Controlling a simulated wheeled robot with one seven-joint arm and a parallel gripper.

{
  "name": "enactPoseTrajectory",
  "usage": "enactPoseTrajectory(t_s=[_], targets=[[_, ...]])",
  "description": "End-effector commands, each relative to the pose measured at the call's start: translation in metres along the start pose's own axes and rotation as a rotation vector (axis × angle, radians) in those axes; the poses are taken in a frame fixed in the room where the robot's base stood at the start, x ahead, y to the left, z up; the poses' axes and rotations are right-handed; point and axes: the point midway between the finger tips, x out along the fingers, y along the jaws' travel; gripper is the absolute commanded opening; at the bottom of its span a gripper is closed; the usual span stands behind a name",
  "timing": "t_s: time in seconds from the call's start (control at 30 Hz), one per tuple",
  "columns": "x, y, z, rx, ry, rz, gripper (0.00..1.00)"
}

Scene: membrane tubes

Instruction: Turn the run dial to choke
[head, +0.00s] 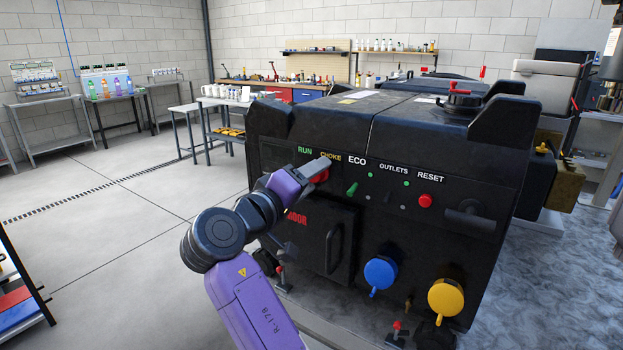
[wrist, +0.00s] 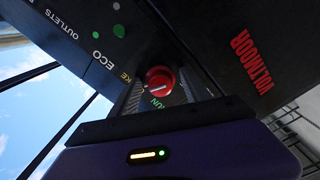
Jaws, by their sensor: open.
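The red run dial (head: 322,177) is on the black generator panel, just below the RUN and CHOKE labels, partly hidden by my gripper (head: 314,174). In the wrist view the red dial (wrist: 158,77) shows a short white mark on its face. The RUN label is partly visible just below it there, and the end of the CHOKE label is to its upper left. My gripper (wrist: 163,88) is open, with a finger on either side of the dial. I cannot tell whether the fingers touch it.
To the right on the panel are a green ECO switch (head: 352,189), a red reset button (head: 425,201) and a black handle (head: 470,219). Blue (head: 380,272) and yellow (head: 446,297) outlet covers are lower down. The floor at left is clear.

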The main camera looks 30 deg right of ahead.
Motion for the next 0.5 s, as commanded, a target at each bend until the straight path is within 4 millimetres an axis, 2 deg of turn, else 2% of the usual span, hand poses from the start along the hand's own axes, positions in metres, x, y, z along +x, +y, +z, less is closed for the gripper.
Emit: enactPoseTrajectory(t_s=[0.17, 0.5], targets=[[-0.017, -0.001, 0.0, 0.0, 0.002, 0.0, 0.55], [-0.068, -0.001, 0.0, -0.001, 0.001, -0.002, 0.55]])
